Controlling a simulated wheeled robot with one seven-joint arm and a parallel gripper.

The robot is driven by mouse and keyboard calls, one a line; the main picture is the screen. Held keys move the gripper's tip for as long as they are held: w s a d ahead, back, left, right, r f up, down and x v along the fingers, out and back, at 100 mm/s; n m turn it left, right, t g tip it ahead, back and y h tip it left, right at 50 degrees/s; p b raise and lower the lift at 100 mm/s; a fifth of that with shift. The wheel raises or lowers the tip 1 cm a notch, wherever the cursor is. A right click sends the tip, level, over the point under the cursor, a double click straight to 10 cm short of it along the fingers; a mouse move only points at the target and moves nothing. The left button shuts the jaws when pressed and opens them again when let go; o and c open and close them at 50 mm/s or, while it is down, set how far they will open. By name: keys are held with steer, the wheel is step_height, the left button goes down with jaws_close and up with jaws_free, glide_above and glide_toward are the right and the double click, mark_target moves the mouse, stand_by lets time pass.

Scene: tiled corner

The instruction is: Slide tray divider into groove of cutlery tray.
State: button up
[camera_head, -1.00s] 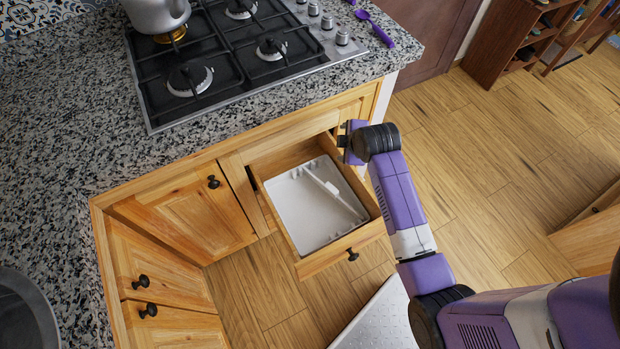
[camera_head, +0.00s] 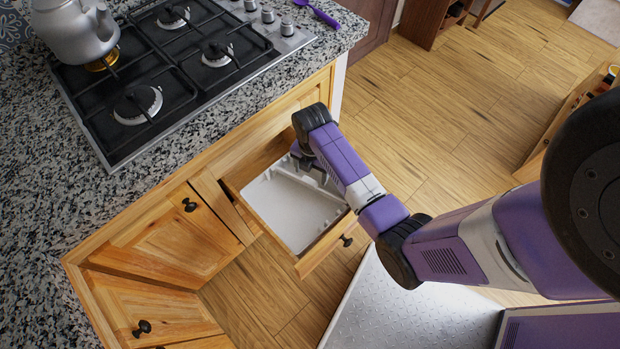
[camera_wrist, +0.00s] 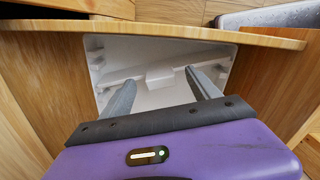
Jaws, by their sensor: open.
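The cutlery tray (camera_head: 277,207) is a white, shallow box inside the pulled-out wooden drawer; its inside also shows in the wrist view (camera_wrist: 150,50). The tray divider (camera_wrist: 160,75) is a thin white bar with a raised block at its middle, lying across the tray. My gripper (camera_wrist: 160,77) is open, with its two grey fingers reaching down into the tray. The fingertips are on either side of the block; contact cannot be told. In the head view my wrist hides part of the divider and the fingers (camera_head: 311,170). White on white makes the groove hard to make out.
The drawer front (camera_head: 325,243) with its black knob stands out below the granite counter (camera_head: 110,205). A gas stove (camera_head: 180,60) with a kettle (camera_head: 75,30) and a purple spoon (camera_head: 318,13) are above. Free floor (camera_head: 440,110) lies right of the cabinet.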

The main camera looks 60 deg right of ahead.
mark_target(310, 179)
steer(key=shift+a+f, duration=0.15)
steer(key=shift+f, duration=0.75)
steer(key=shift+a+f, duration=0.15)
steer(key=shift+f, duration=0.75)
